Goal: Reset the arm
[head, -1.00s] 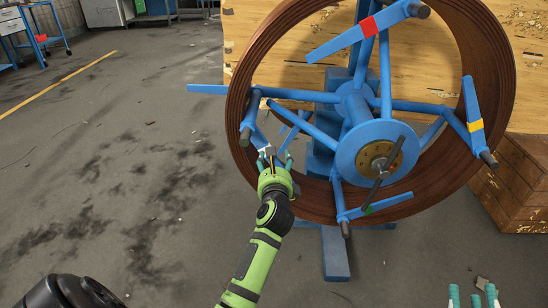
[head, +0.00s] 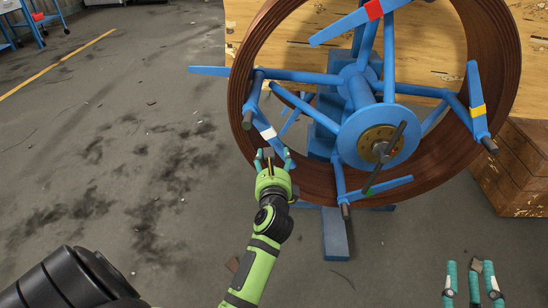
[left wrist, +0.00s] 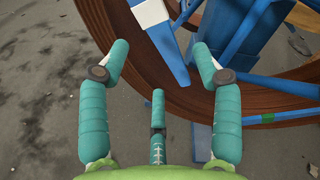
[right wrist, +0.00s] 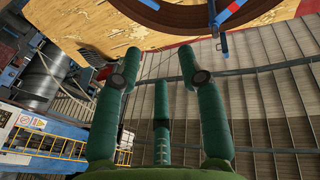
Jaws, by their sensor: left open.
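The brown coiled pipe (head: 497,95) sits on a blue reel (head: 352,135) with flat blue arms marked by coloured bands. In the head view my left gripper (head: 273,154) is open and empty, just below the white-banded arm (head: 266,128). In the left wrist view that arm (left wrist: 160,42) shows beyond and between the spread fingertips (left wrist: 160,48); I cannot tell how far off it is. My right gripper (head: 470,268) is at the bottom right of the head view, away from the reel. In the right wrist view its fingers (right wrist: 161,58) are spread with nothing between them.
A wooden crate (head: 520,168) stands right of the reel and a wooden panel (head: 500,40) lies behind it. The blue stand foot (head: 336,235) reaches forward on the floor. The grey floor (head: 110,170) at left is mostly clear. Blue carts (head: 45,20) are far back left.

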